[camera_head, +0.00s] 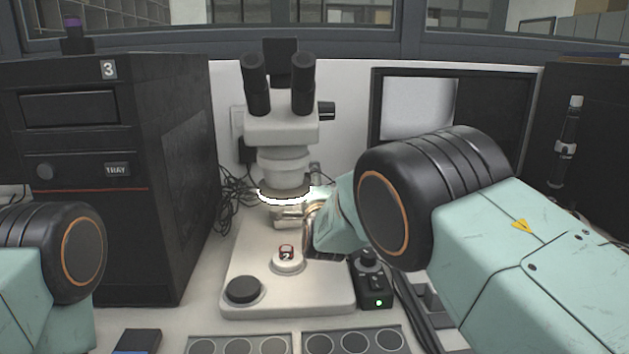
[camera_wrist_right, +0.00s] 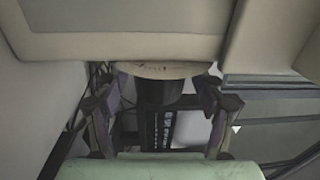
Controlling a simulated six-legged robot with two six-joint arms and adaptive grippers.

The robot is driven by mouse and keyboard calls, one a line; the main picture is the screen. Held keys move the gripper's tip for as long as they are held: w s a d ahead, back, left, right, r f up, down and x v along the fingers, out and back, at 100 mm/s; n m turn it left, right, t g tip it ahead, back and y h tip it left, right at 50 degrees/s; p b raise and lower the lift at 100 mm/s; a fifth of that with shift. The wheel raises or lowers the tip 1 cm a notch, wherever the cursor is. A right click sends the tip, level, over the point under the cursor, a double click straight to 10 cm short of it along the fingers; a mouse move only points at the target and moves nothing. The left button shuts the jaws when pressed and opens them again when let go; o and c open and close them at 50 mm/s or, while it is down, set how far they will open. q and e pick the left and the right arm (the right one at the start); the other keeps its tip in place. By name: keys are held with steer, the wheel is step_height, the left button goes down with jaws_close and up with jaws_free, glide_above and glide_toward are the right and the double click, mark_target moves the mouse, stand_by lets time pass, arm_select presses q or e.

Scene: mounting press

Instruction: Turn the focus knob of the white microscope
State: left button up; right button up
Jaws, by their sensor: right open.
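The white microscope (camera_head: 280,128) stands in the middle of the head view, with black eyepieces and a lit ring under its head. A black side knob (camera_head: 327,111) shows on the right of its head. My right gripper (camera_head: 304,220) is by the microscope's column, below the ring, partly hidden by my wrist. In the right wrist view my right gripper (camera_wrist_right: 161,85) is open, with one finger on each side of a dark cylindrical knob (camera_wrist_right: 160,97) under a pale round disc. I cannot tell whether the fingers touch it. My left gripper is out of view.
A black press cabinet (camera_head: 95,200) stands left. A small specimen mount (camera_head: 287,256) sits on the microscope base. A control box with a green light (camera_head: 375,298) is beside it. Trays with round wells (camera_head: 354,333) lie in front. A dark monitor (camera_head: 500,90) stands behind my right arm.

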steer(key=shift+w+f, duration=0.2)
steer(key=shift+w, duration=0.4)
steer(key=shift+s+a+r, duration=0.1)
steer(key=shift+r, duration=0.05)
steer(key=shift+s+r, duration=0.35)
steer(key=shift+s, duration=0.1)
steer(key=shift+c, duration=0.3)
steer(key=shift+f, duration=0.1)
steer(key=shift+c, duration=0.6)
steer(key=shift+w+f, duration=0.35)
steer(key=shift+w, duration=0.1)
steer(key=c, duration=0.3)
steer(key=shift+s+r, duration=0.1)
steer(key=shift+s, duration=0.05)
steer(key=c, duration=0.7)
steer(key=t+b, duration=0.1)
steer(key=b, duration=0.2)
steer(key=shift+t+b, duration=0.3)
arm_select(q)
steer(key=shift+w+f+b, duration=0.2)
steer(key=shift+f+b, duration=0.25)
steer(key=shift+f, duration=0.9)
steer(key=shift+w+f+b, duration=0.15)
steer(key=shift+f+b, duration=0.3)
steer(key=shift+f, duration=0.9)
arm_select(e)
steer(key=shift+r+t, duration=0.1)
steer(key=shift+t, duration=0.5)
